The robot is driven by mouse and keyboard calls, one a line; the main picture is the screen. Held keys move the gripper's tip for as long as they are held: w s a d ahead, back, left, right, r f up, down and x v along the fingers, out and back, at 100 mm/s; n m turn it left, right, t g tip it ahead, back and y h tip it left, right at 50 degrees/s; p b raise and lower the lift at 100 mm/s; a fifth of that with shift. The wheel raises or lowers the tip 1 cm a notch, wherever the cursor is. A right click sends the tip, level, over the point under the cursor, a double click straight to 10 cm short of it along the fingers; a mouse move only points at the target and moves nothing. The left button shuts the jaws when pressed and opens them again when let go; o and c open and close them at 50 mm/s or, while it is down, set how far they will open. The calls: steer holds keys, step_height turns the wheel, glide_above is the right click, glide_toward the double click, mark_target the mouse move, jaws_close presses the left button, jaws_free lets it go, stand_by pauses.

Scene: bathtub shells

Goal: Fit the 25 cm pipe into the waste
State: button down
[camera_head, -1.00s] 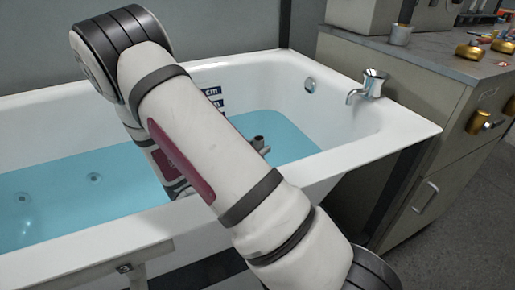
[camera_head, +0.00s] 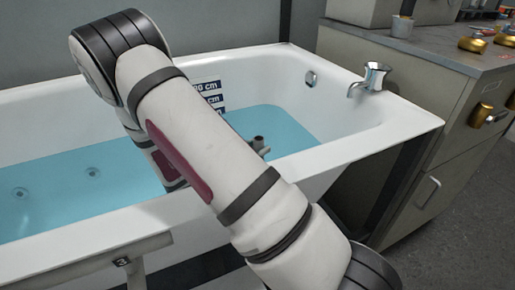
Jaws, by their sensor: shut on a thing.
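The bathtub (camera_head: 330,150) is a white shell with blue water in it. A short grey tube-like end (camera_head: 260,143) shows just right of my forearm, over the water near the tub's right end. I cannot tell whether it is the top of the pipe or another fitting. My arm crosses the middle of the view and reaches down into the tub. It hides my gripper, the waste and whatever lies below that grey end.
Dark depth labels (camera_head: 207,86) marked in cm are on the tub's back wall. A chrome tap (camera_head: 371,78) stands at the right rim. A cabinet (camera_head: 450,130) with a metal cup (camera_head: 402,26) and brass fittings (camera_head: 472,44) is at the right. Open floor lies at lower right.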

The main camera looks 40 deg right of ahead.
steer(key=shift+f+b, duration=0.45)
steer(key=shift+f, duration=0.35)
steer(key=c, duration=1.2)
jaws_free()
steer(key=shift+c, duration=0.2)
steer(key=a, duration=1.2)
steer(key=shift+w, duration=0.1)
